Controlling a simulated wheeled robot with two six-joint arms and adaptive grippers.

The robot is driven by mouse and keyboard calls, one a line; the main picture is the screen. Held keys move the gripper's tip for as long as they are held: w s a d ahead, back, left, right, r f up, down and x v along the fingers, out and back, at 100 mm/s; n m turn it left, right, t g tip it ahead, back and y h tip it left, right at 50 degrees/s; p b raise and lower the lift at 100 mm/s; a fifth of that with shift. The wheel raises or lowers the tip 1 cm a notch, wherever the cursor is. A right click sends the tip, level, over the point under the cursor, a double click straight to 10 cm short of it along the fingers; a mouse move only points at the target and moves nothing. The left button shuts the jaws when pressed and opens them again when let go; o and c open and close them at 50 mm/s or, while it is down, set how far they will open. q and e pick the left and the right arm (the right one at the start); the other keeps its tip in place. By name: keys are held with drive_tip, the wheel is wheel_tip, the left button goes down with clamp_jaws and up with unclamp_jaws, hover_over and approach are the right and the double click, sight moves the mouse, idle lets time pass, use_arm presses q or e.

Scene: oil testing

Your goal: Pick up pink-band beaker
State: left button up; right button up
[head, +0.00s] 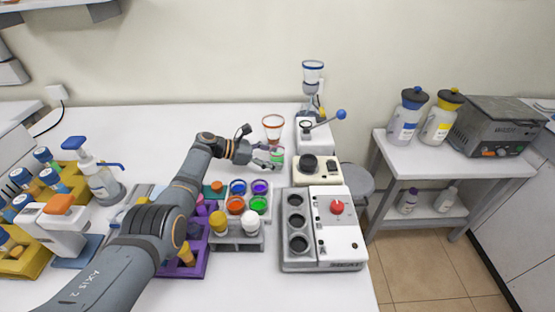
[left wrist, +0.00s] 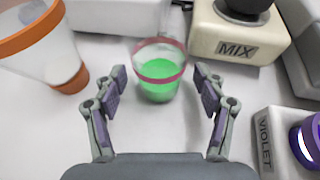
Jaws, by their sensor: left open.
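The pink-band beaker (left wrist: 160,76) is a clear cup with a pink band and green liquid, standing upright on the white table. In the head view the beaker (head: 277,158) is small and partly covered by my left gripper. My left gripper (left wrist: 160,88) is open, with one finger on each side of the beaker's near part and gaps between the pads and the glass. In the head view my left gripper (head: 270,157) reaches to the beaker from the left. My right gripper is not in view.
An orange-banded cup (left wrist: 50,45) stands left of the beaker. A cream MIX device (left wrist: 238,35) is at right, and a VIOLET-labelled holder (left wrist: 275,140) is nearer right. In the head view, a rack of coloured caps (head: 245,212) and a grey block with round wells (head: 290,260) stand nearer.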

use_arm(q)
drive_tip(key=shift+a, duration=0.1)
drive_tip(key=shift+c, duration=0.6)
drive_tip(key=c, duration=1)
drive_tip(key=shift+c, duration=0.7)
drive_tip(key=shift+r, duration=0.15)
